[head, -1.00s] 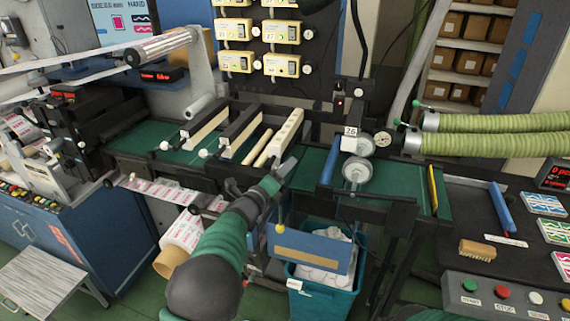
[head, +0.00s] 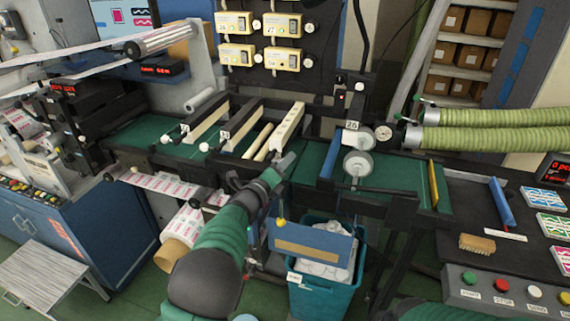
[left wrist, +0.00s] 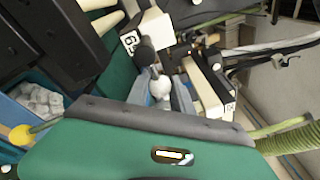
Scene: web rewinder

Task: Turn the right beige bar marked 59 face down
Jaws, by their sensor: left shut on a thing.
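The right beige bar (head: 289,124) lies at the right end of the row of bars on the green bed, its long pale notched side showing. In the left wrist view its end bears a dark-framed 59 label (left wrist: 131,42), beside a black stem and a white ball knob (left wrist: 160,87). My left gripper (head: 284,164) is at the bar's near end. In the left wrist view, my left gripper (left wrist: 162,92) is shut around the white knob; its fingers partly hide it. My right gripper is not in view.
Two black-and-beige bars (head: 208,120) (head: 241,123) with white knobs stand to the left, with thin beige rods (head: 262,140) between. To the right are a unit marked 26 (head: 352,126) with rollers and a blue bar. A teal bin (head: 320,297) stands below.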

